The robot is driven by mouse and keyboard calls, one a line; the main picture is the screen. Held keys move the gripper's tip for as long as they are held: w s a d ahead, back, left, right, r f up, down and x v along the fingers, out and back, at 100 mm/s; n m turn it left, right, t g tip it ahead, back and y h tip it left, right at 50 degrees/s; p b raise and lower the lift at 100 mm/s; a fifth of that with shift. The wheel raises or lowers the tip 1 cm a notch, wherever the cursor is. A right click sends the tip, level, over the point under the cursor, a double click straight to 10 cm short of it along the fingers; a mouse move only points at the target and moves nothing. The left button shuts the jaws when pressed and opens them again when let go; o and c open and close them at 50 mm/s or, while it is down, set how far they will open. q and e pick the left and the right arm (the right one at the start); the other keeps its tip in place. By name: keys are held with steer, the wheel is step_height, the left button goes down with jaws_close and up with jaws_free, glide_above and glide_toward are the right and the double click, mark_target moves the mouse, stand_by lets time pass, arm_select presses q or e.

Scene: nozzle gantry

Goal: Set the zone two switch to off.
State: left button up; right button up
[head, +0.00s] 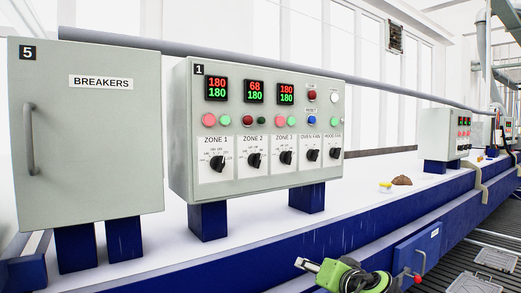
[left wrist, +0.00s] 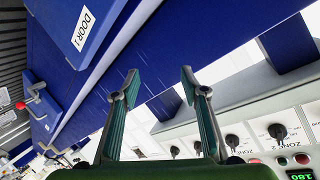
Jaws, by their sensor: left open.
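The zone 2 switch (head: 254,160) is a black rotary knob on a white plate, second from the left in the bottom row of grey panel 1 (head: 335,110). Its pointer setting is too small to read. The zone 2 display (head: 254,91) above it shows a red 68 over a green 180. My left gripper (head: 308,265) is low in front of the blue frame, below and right of the panel. In the left wrist view its teal fingers (left wrist: 156,82) stand apart with nothing between them. The panel's knobs appear there turned over, beyond the fingers. My right gripper is out of view.
A breaker cabinet (head: 90,140) with a handle stands left of panel 1. Zone 1 (head: 217,162) and zone 3 (head: 285,157) knobs flank the zone 2 switch closely. A blue door with a red-knobbed handle (head: 416,280) is right of my gripper. Space before the panel is clear.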

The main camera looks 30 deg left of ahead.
arm_select(q)
step_height(320, 180, up, 16)
steer(key=s+a+r+n+y, duration=0.1)
steer(key=s+a+n+y, duration=0.1)
steer(key=n+y, duration=0.15)
steer(key=n+g+y+p, duration=0.1)
steer(key=n+g+y, duration=0.1)
steer(key=n, duration=0.2)
glide_toward(260, 160)
steer(key=p+x, duration=0.8)
steer(key=shift+w+a+r+p, duration=0.2)
steer(key=shift+a+p, duration=0.1)
steer(key=shift+a, duration=0.05)
steer(key=shift+w+a+f, duration=0.1)
steer(key=shift+a, duration=0.1)
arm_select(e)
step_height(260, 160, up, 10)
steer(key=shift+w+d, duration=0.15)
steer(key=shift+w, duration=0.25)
arm_select(q)
steer(key=c, duration=1.1)
